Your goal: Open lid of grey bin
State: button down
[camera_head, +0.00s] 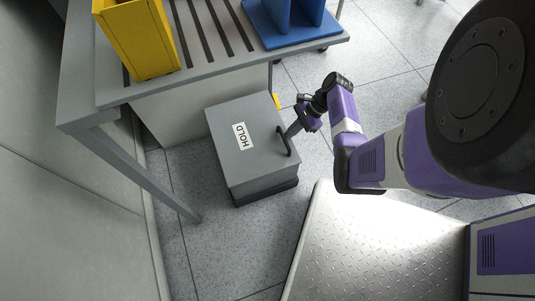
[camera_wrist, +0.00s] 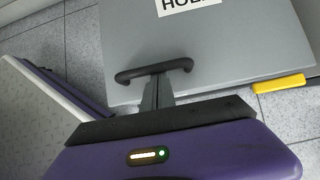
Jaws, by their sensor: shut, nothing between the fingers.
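The grey bin (camera_head: 262,185) stands on the floor beside the bench, with its flat grey lid (camera_head: 225,128) lying closed on top. A white "HOLD" label (camera_head: 241,136) is on the lid, and part of it shows at the top of the wrist view (camera_wrist: 188,5). A dark bar handle (camera_head: 284,142) sits near the lid's right edge; in the wrist view the handle (camera_wrist: 153,71) crosses just at the fingertips. My gripper (camera_wrist: 156,85) is shut with nothing held, its fingertips at the handle's middle. Whether they touch the handle I cannot tell.
A grey bench (camera_head: 215,72) with a slotted top stands behind the bin, carrying a yellow bin (camera_head: 139,40) and a blue holder (camera_head: 285,22). A yellow piece (camera_wrist: 279,85) shows at the lid's edge. Tiled floor (camera_head: 384,93) lies open at the right.

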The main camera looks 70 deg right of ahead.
jog(key=shift+f+b, duration=0.4)
jog(key=shift+f, duration=0.15)
jog(key=p+v, duration=0.5)
jog(key=v, duration=0.5)
jog(key=w+a+n+p, duration=0.1)
jog(key=a, duration=0.2)
jog(key=w+a+f+n+h+p, duration=0.1)
jog(key=w+a+p, duration=0.1)
jog(key=a, duration=0.1)
jog(key=w+a+n+g+h+p, duration=0.1)
jog(key=w+a+n, duration=0.1)
jog(key=a, duration=0.1)
jog(key=shift+w+a+f, duration=0.2)
jog(key=shift+a+f, duration=0.2)
jog(key=w+a+r+n+h+p, duration=0.1)
jog(key=a+r+n+h+p, duration=0.3)
jog(key=a, duration=0.5)
jog(key=s+a+r+n+t+p, duration=0.1)
jog(key=a+r+n+t+p, duration=0.2)
jog(key=r, duration=1)
jog(key=s+a+r+n+t+h+p, duration=0.1)
jog(key=s+a+r+n+t+p, duration=0.1)
jog(key=a+r+n+p, duration=0.4)
jog(key=a+r+n, duration=0.3)
jog(key=a+r, duration=0.1)
jog(key=r, duration=0.3)
jog(key=shift+s+a+r+n+t+h+p, duration=0.2)
jog(key=shift+a+r+n+t+h+p, duration=0.1)
jog(key=shift+a+r+n+t, duration=0.1)
